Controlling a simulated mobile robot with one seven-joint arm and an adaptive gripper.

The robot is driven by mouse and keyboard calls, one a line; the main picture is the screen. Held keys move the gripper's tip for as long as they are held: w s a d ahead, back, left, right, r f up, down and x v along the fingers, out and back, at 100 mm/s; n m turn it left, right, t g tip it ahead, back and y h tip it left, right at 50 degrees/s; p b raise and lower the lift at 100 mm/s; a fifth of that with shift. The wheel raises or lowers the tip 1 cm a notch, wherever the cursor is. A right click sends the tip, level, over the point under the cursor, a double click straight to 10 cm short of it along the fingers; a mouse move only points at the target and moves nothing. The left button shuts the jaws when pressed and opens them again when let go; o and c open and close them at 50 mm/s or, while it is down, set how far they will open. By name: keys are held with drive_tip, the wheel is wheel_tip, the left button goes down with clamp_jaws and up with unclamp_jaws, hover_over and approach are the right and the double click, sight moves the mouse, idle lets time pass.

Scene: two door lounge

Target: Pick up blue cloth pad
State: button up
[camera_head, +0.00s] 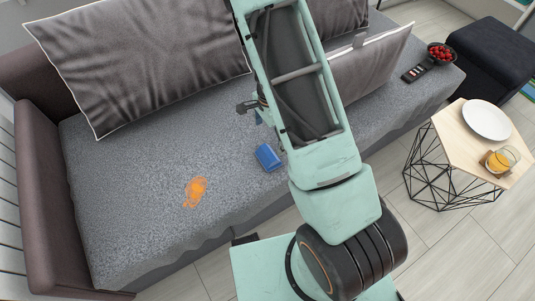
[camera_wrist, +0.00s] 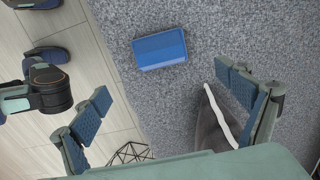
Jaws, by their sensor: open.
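The blue cloth pad (camera_head: 268,157) lies flat on the grey sofa seat near its front edge, beside my arm. In the wrist view the pad (camera_wrist: 160,49) is a blue rectangle on the grey fabric, fully visible, beyond my fingertips. My gripper (camera_wrist: 163,88) is open and empty, its two blue-padded fingers wide apart, with the pad ahead of the gap between them and not touched. In the head view my gripper (camera_head: 254,110) is above the seat, behind the pad, and partly hidden by my arm.
Grey cushions (camera_head: 140,60) line the sofa back. A remote (camera_head: 415,72) and a bowl of red fruit (camera_head: 441,54) are at the right end. A side table (camera_head: 465,150) holds a plate (camera_head: 486,119) and orange drink (camera_head: 503,159).

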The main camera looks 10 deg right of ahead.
sight(268, 153)
wheel_tip(268, 153, down, 6)
drive_tip(key=shift+s+r+b, duration=0.1)
drive_tip(key=shift+b, duration=0.7)
drive_tip(key=f+b, duration=0.1)
drive_tip(key=f, duration=0.4)
drive_tip(key=shift+a+f+b, duration=0.15)
drive_tip(key=shift+a+b, duration=0.05)
drive_tip(key=shift+b, duration=0.2)
drive_tip(key=c, duration=1.2)
